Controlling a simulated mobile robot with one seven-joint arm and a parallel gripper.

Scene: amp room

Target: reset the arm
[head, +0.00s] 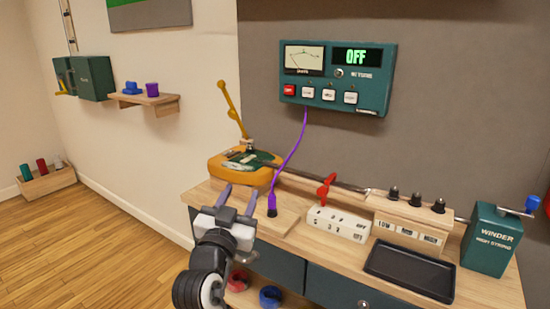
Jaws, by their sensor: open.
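My gripper (238,201) is in the lower middle of the head view, with its two fingers spread apart and nothing between them. It is in front of the left end of the wooden workbench (325,255). The fingertips show just left of a purple plug (272,205) on a purple cable. The picture does not clearly show whether the gripper touches the bench edge.
A teal meter (338,75) on the wall reads OFF. The bench holds an orange device (243,165), a white block with a red lever (338,223), a block with black knobs (410,220), a black tray (410,270) and a winder (490,240). Open floor lies at left.

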